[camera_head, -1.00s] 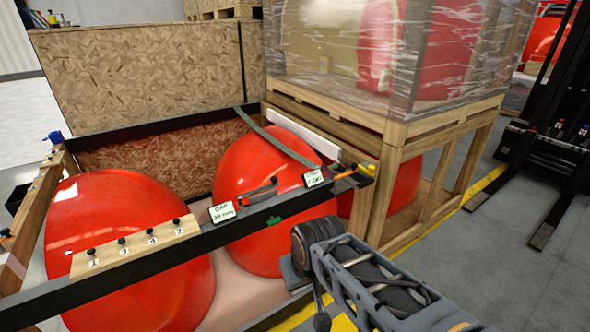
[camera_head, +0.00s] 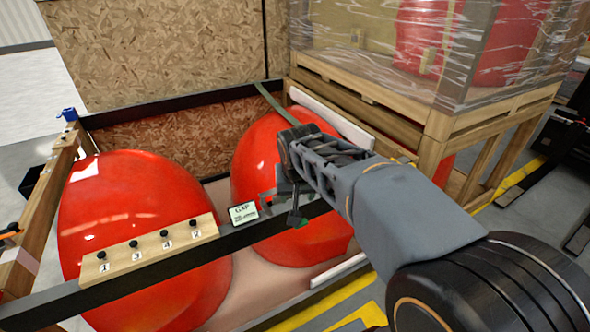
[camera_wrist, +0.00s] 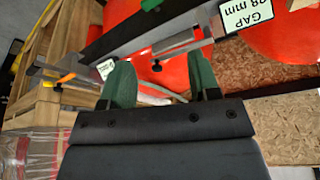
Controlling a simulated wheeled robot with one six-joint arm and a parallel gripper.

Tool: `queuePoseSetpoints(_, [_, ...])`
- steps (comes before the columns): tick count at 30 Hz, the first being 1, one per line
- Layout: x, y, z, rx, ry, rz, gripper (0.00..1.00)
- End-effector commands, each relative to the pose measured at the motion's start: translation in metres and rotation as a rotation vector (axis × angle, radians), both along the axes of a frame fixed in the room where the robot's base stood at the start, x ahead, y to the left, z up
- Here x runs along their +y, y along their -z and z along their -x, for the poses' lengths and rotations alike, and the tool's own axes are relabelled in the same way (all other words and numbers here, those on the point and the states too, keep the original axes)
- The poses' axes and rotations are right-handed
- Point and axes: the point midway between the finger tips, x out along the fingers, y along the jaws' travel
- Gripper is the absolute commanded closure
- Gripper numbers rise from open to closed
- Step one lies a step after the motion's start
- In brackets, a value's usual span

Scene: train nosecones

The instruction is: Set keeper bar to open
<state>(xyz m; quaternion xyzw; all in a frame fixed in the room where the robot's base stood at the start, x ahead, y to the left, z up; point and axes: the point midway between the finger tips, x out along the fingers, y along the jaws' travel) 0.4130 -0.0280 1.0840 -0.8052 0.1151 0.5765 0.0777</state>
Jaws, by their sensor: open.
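A grey metal bar (camera_wrist: 173,42) with a black knob (camera_wrist: 157,67) lies along the black rail (camera_wrist: 105,45) in the wrist view; it may be the keeper bar. In the head view my arm mostly covers that part of the rail. My gripper (camera_wrist: 162,72) is open, with two dark green fingers apart. The grey bar appears between and just beyond the fingertips, with no clear contact. An orange-tipped lever (camera_wrist: 66,78) is farther left, beside a small white label (camera_wrist: 105,68). I cannot read that label or the bar's setting.
A gap card (camera_head: 243,213) stands on the rail, left of my arm in the head view. A wooden strip with numbered knobs (camera_head: 150,246) is farther left. Large red nosecones (camera_head: 125,190) stand behind the rail. A wrapped wooden crate (camera_head: 440,130) is at the right.

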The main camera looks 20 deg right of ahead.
Motion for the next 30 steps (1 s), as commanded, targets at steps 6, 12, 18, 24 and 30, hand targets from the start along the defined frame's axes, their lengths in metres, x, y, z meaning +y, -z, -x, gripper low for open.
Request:
queuePoseSetpoints(6, [-0.032, -0.021, -0.089, -0.023, 0.229, 0.014, 0.44])
queuePoseSetpoints(12, [-0.051, -0.022, -0.134, -0.049, 0.356, 0.021, 0.44])
queuePoseSetpoints(18, [-0.061, -0.009, -0.151, -0.056, 0.395, 0.024, 0.44])
queuePoseSetpoints(24, [-0.069, 0.025, -0.161, -0.055, 0.394, 0.024, 0.44])
queuePoseSetpoints(30, [-0.078, 0.060, -0.172, -0.056, 0.394, 0.023, 0.44])
